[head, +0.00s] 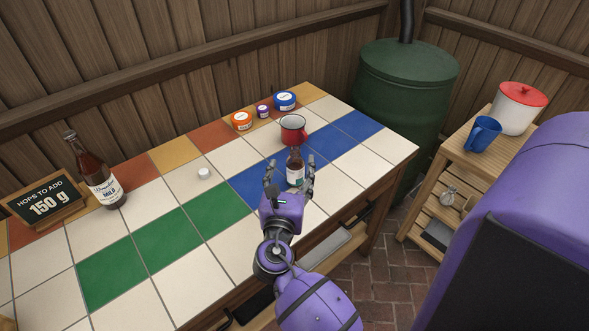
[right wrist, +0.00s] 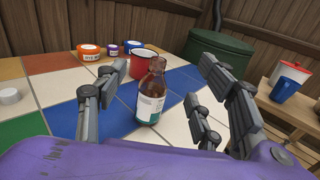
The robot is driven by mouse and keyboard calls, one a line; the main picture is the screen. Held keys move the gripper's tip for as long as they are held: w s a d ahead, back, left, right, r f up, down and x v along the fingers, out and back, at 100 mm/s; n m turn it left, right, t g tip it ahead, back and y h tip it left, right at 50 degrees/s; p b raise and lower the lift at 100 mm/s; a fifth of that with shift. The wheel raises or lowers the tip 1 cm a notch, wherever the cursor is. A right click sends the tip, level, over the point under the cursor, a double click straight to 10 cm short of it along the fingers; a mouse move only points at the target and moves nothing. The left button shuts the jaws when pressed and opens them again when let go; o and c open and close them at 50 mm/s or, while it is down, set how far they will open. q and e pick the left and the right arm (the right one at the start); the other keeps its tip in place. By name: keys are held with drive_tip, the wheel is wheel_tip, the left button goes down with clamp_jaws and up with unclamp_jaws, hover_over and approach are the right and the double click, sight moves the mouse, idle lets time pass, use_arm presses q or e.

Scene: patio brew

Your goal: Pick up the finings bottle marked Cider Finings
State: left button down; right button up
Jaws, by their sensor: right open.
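A small brown bottle with a white and green label (right wrist: 151,103) stands upright on the tiled table. In the head view the bottle (head: 295,168) shows between the fingers of my right gripper (head: 288,182). The label's words are too small to read. In the right wrist view my right gripper (right wrist: 165,95) is open, its fingers spread to either side of the bottle and apart from it. A larger brown bottle with a cream label (head: 101,183) stands at the left of the table. My left gripper is not in view.
A red mug (head: 292,129) stands just behind the small bottle. Orange (head: 242,121), purple (head: 263,112) and blue (head: 285,100) tubs stand at the back edge. A white cap (head: 204,174) and a hops sign (head: 46,198) are further left. A green barrel (head: 405,90) stands beyond the table.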

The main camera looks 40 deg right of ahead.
drive_tip(key=b, duration=0.2)
approach(294, 173)
drive_tip(key=x, duration=0.3)
drive_tip(key=shift+w+d+f, duration=0.2)
drive_tip(key=shift+f, duration=0.1)
drive_tip(key=shift+w+d+r, duration=0.25)
drive_tip(key=shift+w+r, duration=0.05)
drive_tip(key=shift+w, duration=0.05)
drive_tip(key=shift+w+d+p, duration=0.35)
drive_tip(key=shift+w+d, duration=0.05)
drive_tip(key=x, duration=0.5)
drive_tip(key=shift+w+d, duration=0.25)
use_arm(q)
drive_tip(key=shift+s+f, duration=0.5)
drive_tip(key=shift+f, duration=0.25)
use_arm(e)
drive_tip(key=shift+c, duration=0.4)
drive_tip(key=c, duration=1.4)
